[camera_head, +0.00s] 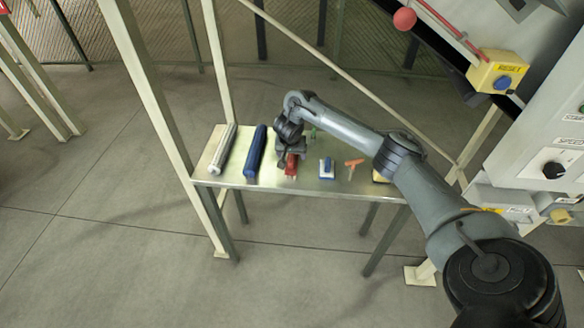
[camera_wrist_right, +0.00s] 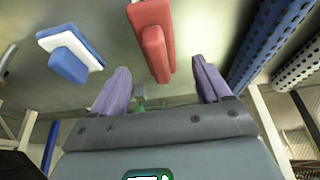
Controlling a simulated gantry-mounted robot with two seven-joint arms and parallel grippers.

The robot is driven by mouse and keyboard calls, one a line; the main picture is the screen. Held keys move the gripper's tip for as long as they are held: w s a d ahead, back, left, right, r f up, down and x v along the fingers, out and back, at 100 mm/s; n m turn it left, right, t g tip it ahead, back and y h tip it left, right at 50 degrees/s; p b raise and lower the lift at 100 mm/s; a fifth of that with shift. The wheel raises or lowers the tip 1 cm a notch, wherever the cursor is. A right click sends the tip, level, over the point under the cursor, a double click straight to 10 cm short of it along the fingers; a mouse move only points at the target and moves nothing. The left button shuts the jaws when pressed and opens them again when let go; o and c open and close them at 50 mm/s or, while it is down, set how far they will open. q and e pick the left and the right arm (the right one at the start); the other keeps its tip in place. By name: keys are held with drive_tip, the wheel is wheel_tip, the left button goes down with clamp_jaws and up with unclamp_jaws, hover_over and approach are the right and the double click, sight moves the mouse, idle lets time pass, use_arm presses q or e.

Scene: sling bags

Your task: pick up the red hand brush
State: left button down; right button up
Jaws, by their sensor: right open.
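The red hand brush (camera_head: 291,165) lies on the small metal table, partly hidden under my right gripper in the head view. In the right wrist view the red brush (camera_wrist_right: 153,38) lies between and beyond the two purple-grey fingers. My right gripper (camera_wrist_right: 160,85) is open and empty, its fingers spread to either side of the brush's near end. In the head view my right gripper (camera_head: 289,152) hangs over the far part of the brush. Whether it touches the brush cannot be told. My left gripper is not in view.
On the table (camera_head: 262,182) stand a white roll (camera_head: 222,149) and a dark blue roll (camera_head: 256,151) to the left. A blue and white brush (camera_head: 327,168) and an orange tool (camera_head: 353,166) lie to the right. Metal posts frame the table; a control panel stands right.

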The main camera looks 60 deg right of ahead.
sight(292, 157)
drive_tip(key=b+x, duration=0.2)
drive_tip(key=x, duration=0.2)
drive_tip(key=shift+s+a+f, duration=0.1)
drive_tip(key=shift+f, duration=0.05)
drive_tip(key=shift+d+f, duration=0.25)
drive_tip(key=shift+f, duration=0.25)
drive_tip(key=c, duration=1.1)
drive_tip(key=shift+r, duration=0.1)
